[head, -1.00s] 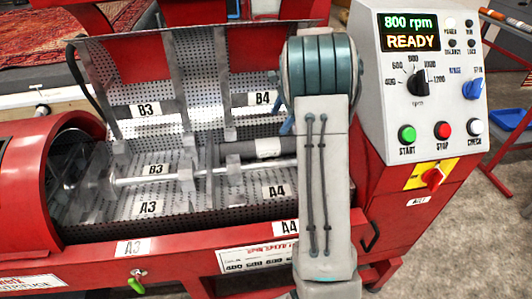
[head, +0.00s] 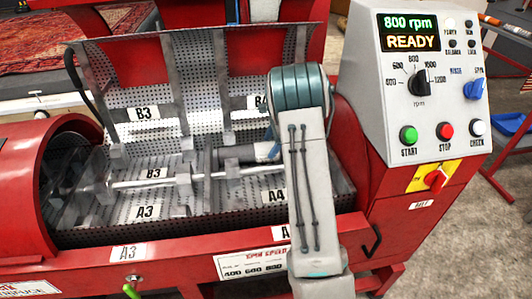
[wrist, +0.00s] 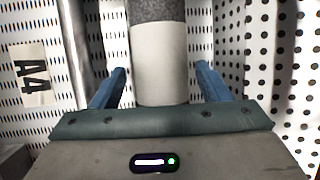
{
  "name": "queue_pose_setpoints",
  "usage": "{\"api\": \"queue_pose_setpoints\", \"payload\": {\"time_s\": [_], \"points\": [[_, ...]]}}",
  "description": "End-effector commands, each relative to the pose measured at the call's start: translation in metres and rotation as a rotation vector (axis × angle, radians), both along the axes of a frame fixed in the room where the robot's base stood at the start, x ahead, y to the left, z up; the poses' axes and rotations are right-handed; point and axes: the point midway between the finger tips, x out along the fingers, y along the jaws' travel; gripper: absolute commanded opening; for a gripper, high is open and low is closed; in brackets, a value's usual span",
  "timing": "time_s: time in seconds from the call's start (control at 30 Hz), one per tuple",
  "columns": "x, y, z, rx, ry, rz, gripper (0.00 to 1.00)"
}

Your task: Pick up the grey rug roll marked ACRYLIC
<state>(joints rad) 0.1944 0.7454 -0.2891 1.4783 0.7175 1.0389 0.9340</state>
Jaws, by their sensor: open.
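The grey rug roll (head: 235,153) lies lengthwise in the red machine's perforated drum, behind the metal shaft. In the wrist view, it has a dark grey end (wrist: 158,9) and a pale band (wrist: 160,62). No ACRYLIC marking is readable. My gripper (wrist: 160,75) is open, with one blue finger on each side of the pale band and a gap to each. My arm hides the roll's right end.
The metal shaft (head: 233,172) runs in front of the roll; it also shows left of my fingers (wrist: 74,45). A perforated wall (wrist: 270,60) is close on the right in the wrist view. The control panel (head: 430,85) stands right of my arm.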

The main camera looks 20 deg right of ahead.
Motion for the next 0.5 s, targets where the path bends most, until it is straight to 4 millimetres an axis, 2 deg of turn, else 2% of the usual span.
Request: {"api": "queue_pose_setpoints", "payload": {"time_s": [0.2,0.47,0.5], "points": [[0.006,0.012,-0.033,0.001,0.004,0.001,0.70],[0.008,0.014,-0.038,0.000,0.001,-0.001,0.70],[0.008,0.014,-0.038,0.000,0.001,-0.001,0.64]]}}
